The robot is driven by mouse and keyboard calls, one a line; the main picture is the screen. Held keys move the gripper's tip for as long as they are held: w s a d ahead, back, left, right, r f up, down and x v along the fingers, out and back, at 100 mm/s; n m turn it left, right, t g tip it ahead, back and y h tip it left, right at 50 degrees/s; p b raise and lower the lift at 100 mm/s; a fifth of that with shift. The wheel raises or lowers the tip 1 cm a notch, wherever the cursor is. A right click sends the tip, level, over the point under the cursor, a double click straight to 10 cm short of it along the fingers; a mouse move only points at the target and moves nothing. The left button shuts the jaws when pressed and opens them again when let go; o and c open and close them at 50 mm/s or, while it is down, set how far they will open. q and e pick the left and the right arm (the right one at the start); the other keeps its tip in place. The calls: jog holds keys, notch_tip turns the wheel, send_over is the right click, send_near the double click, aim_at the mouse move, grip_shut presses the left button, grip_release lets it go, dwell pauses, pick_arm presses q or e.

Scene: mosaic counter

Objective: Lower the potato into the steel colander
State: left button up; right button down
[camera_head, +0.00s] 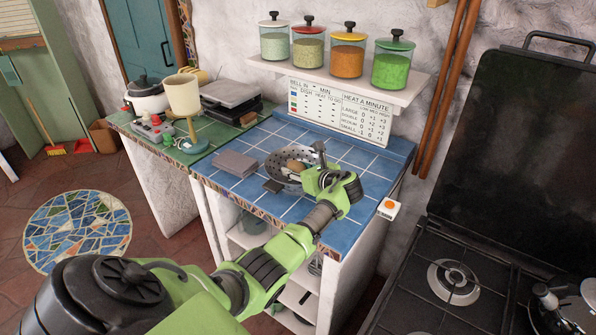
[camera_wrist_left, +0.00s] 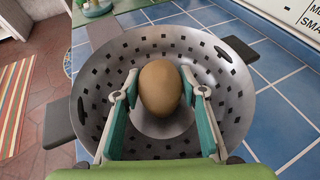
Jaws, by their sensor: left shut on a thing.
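The potato (camera_wrist_left: 160,86) is brown and oval, and in the left wrist view it sits between the two fingers of my left gripper (camera_wrist_left: 160,100). The gripper is shut on it. The steel colander (camera_wrist_left: 226,120) is a round perforated bowl with dark handles, standing on the blue tiles. The potato is over the middle of the colander; its exact height above the bottom cannot be told. In the head view the left gripper (camera_head: 312,174) is at the colander (camera_head: 275,163), covering its right part, and the potato (camera_head: 296,166) shows partly. My right gripper is not in view.
The blue tiled counter (camera_head: 350,215) has free room in front of the colander. A grey flat stack (camera_head: 235,163) lies left of it. A shelf with several jars (camera_head: 345,90) hangs above. A stove (camera_head: 450,290) stands at the right.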

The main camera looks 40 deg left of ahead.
pick_arm(q)
jog(key=o, duration=1.3)
